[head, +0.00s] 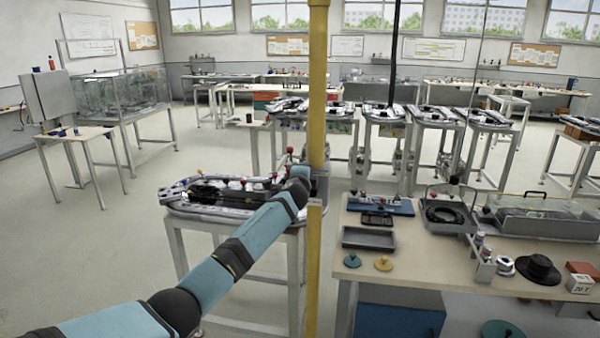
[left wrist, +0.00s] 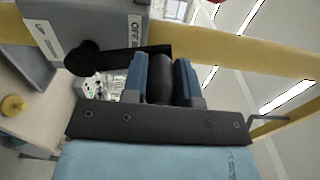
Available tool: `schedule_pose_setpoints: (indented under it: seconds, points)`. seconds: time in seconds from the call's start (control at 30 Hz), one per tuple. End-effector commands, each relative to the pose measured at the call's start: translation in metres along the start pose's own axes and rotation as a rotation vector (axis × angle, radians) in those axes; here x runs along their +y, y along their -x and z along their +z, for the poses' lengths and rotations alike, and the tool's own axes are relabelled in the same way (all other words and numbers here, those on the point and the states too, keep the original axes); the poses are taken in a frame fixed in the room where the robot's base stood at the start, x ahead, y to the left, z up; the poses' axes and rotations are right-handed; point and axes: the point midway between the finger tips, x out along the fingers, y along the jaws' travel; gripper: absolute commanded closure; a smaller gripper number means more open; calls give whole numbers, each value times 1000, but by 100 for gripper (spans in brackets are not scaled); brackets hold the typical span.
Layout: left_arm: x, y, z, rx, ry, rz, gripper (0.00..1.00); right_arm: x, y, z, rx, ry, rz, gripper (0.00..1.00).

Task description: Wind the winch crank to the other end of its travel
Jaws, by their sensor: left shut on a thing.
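The winch is a grey box (left wrist: 88,25) with white labels, mounted on a yellow post (head: 317,90). Its black crank arm (left wrist: 118,58) runs from a round hub at left to a thick dark handle (left wrist: 161,76) in the left wrist view. My left gripper (left wrist: 163,75) is shut on that handle, one blue finger on each side. In the head view my left arm reaches from the lower left to the post, with the left gripper (head: 300,172) at it. The crank is mostly hidden there by my gripper. My right gripper is not in view.
A track table (head: 180,208) stands behind and left of the post. A workbench (head: 420,248) with trays, discs and a black hat stands to the right, close to the post. Open floor (head: 90,235) lies at left.

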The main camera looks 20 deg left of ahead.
Motion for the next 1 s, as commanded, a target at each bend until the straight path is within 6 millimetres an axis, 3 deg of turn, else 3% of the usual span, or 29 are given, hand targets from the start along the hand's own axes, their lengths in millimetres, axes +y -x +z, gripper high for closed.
schedule_pose_setpoints:
  seconds: [0.03, 0.67, 0.7, 0.77, 0.8, 1.0]
  points:
    - [-7, 0, -3, 3, -15, -8, 100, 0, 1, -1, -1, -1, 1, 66]
    - [-7, 0, -8, 5, -59, -8, 100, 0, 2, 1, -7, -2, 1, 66]
    - [-7, 0, -8, 5, -59, -8, 66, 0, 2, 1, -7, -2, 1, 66]
    - [-6, 0, -8, 5, -59, -7, 52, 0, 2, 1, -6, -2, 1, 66]
    - [-6, 0, -8, 4, -59, -6, 48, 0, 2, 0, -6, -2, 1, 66]
    - [-3, 0, -7, 3, -60, -3, 48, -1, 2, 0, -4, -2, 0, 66]
